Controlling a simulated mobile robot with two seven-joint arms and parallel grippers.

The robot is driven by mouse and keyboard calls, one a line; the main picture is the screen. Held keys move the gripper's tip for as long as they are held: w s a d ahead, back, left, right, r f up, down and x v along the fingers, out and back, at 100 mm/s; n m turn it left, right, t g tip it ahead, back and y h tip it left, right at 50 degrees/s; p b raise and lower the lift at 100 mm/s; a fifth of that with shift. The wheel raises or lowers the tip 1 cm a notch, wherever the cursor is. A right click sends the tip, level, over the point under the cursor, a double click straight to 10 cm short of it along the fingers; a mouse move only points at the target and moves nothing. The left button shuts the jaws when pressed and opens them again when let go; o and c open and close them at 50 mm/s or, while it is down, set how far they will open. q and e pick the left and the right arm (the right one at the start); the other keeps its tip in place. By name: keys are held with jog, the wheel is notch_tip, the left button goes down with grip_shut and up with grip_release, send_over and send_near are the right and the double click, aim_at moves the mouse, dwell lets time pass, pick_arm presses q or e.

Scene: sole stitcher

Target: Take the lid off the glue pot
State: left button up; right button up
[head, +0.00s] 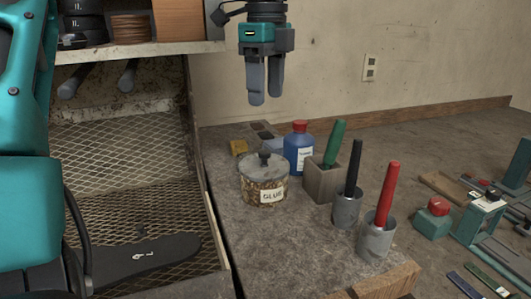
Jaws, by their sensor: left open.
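The glue pot (264,190) stands on the bench in the middle of the head view. It is a round, brown-stained pot with a "GLUE" label on its front. Its grey lid (250,167) sits on top, with a dark knob (264,158) at the centre. My left gripper (266,95) hangs above the pot, fingers pointing down, open and empty. It is clearly apart from the knob. My right gripper is not in view.
A blue bottle with a red cap (299,150) stands just behind and right of the pot. A holder block (322,182) with a green-handled tool is close on the right. Metal cups hold black (354,166) and red (388,195) handles. A mesh-walled bay (130,150) lies left of the bench edge.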

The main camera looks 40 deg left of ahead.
pick_arm(q)
jog(key=b, duration=0.1)
send_over(264, 150)
jog(key=f, duration=0.7)
jog(key=shift+w+f, duration=0.25)
jog(key=shift+w, duration=0.15)
jog(key=shift+s+f, duration=0.2)
jog(key=shift+f, duration=1.15)
jog(key=shift+s+f, duration=0.15)
jog(key=shift+f, duration=1.15)
jog(key=shift+c, duration=0.3)
grip_shut()
